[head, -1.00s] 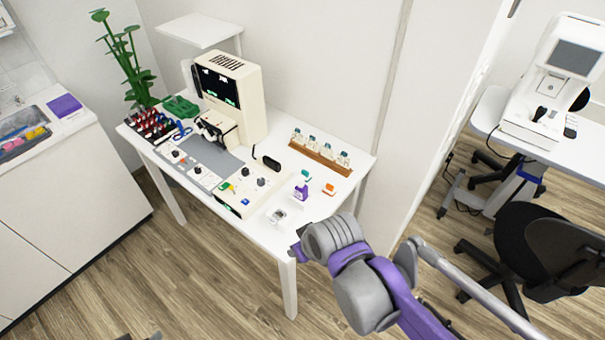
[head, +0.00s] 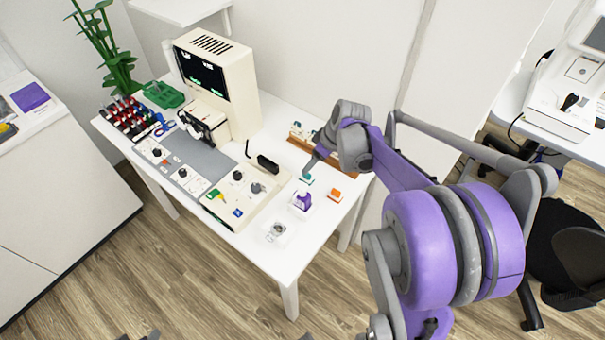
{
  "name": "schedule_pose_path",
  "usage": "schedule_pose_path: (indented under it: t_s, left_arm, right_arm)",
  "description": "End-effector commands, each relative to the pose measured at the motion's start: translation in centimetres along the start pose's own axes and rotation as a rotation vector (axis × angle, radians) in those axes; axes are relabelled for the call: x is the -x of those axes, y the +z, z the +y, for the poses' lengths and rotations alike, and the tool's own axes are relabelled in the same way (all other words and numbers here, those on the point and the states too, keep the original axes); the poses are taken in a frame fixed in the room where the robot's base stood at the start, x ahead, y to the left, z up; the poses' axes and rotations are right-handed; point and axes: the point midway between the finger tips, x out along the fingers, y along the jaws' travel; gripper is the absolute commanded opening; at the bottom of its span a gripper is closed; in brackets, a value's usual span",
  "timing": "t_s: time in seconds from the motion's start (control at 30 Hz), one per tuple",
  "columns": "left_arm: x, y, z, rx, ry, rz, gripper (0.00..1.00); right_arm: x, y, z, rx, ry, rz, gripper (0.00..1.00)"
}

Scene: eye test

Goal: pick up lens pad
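Several small items lie on the right part of the white table (head: 300,242): a teal piece (head: 307,178), an orange piece (head: 334,195), a purple item (head: 302,201) and a clear one (head: 276,232). I cannot tell which of them is the lens pad. My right gripper (head: 309,167) points down just above and behind the teal piece, in front of the wooden rack. Whether it touches the piece is not clear. Its fingers are too small and partly hidden to tell open from shut.
A beige instrument (head: 222,75) stands at the back of the table. Control panels (head: 240,195), a black item (head: 267,164) and a green item (head: 162,95) lie around it. A wooden rack (head: 345,162) of bottles is partly hidden by my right arm. A wall stands behind.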

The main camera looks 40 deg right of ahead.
Motion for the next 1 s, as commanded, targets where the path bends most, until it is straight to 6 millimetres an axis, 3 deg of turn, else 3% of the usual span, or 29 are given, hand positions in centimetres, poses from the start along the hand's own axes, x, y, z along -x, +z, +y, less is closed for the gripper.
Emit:
schedule_pose_path:
  t_s: [0.1, 0.37, 0.63, 0.93, 1.0]
  left_arm:
    - [-0.3, 0.3, 0.0, 0.000, 0.000, -0.002, 0.50]
    - [-0.3, 0.3, 0.0, 0.000, 0.000, -0.002, 0.50]
    - [-0.4, 0.4, 0.0, 0.000, 0.000, -0.003, 0.50]
    - [-0.4, 0.4, 0.0, 0.000, 0.000, -0.003, 0.50]
    - [-0.4, 0.4, 0.0, 0.000, 0.000, -0.003, 0.50]
  right_arm:
    - [-2.1, 0.1, -0.1, 0.001, -0.001, -0.001, 0.72]
    - [-4.3, 0.1, 0.0, 0.001, -0.001, -0.001, 0.72]
    - [-8.1, 0.2, 0.1, 0.001, 0.000, -0.001, 0.72]
    - [-8.6, 0.3, 0.0, 0.000, 0.001, -0.001, 0.72]
    - [-8.6, 0.3, 0.0, 0.000, 0.000, -0.001, 0.62]
